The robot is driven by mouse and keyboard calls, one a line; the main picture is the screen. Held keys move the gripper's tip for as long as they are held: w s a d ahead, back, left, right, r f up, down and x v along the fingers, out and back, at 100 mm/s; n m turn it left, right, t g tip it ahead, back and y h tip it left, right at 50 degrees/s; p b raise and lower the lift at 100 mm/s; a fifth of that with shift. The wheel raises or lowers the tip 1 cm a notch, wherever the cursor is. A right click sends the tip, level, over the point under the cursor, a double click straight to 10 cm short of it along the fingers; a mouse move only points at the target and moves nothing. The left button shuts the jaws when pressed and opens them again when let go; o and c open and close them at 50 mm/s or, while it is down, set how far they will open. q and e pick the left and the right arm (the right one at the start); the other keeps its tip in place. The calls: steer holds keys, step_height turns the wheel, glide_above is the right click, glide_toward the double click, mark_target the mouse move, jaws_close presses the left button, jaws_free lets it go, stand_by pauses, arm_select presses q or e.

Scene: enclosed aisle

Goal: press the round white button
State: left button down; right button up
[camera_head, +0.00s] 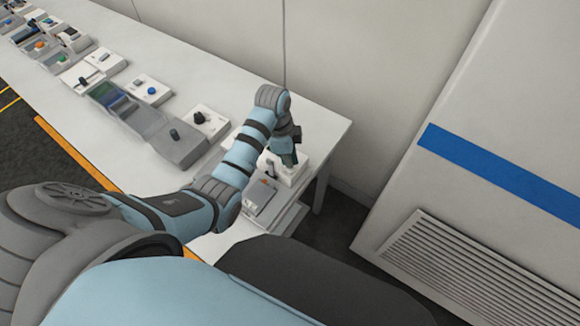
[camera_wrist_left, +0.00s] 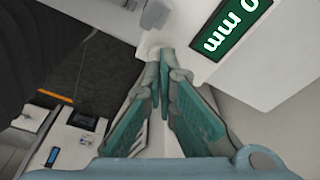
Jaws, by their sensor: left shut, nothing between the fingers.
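My left gripper (camera_head: 288,160) points down over a white box (camera_head: 294,175) near the right end of the table. In the left wrist view its teal fingers (camera_wrist_left: 164,58) are together with nothing between them. A pale rounded shape (camera_wrist_left: 150,42) lies right at the fingertips; I cannot tell for sure whether it is the round white button, or whether the fingers touch it. In the head view the gripper hides that spot. My right gripper is not in view.
A green display reading "0 mm" (camera_wrist_left: 232,22) and a grey rounded part (camera_wrist_left: 155,14) are close to the fingertips. Several boxes with knobs and switches line the white table (camera_head: 100,150). A large white cabinet with a blue stripe (camera_head: 500,170) stands at right.

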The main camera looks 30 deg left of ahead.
arm_select(q)
steer(key=shift+f+b, duration=0.45)
steer(key=shift+f, duration=0.45)
step_height(320, 180, up, 3)
steer(key=p, duration=0.3)
steer(key=shift+f, duration=0.2)
steer(key=shift+r, duration=0.2)
steer(key=shift+r+b, duration=0.3)
steer(key=shift+r, duration=0.25)
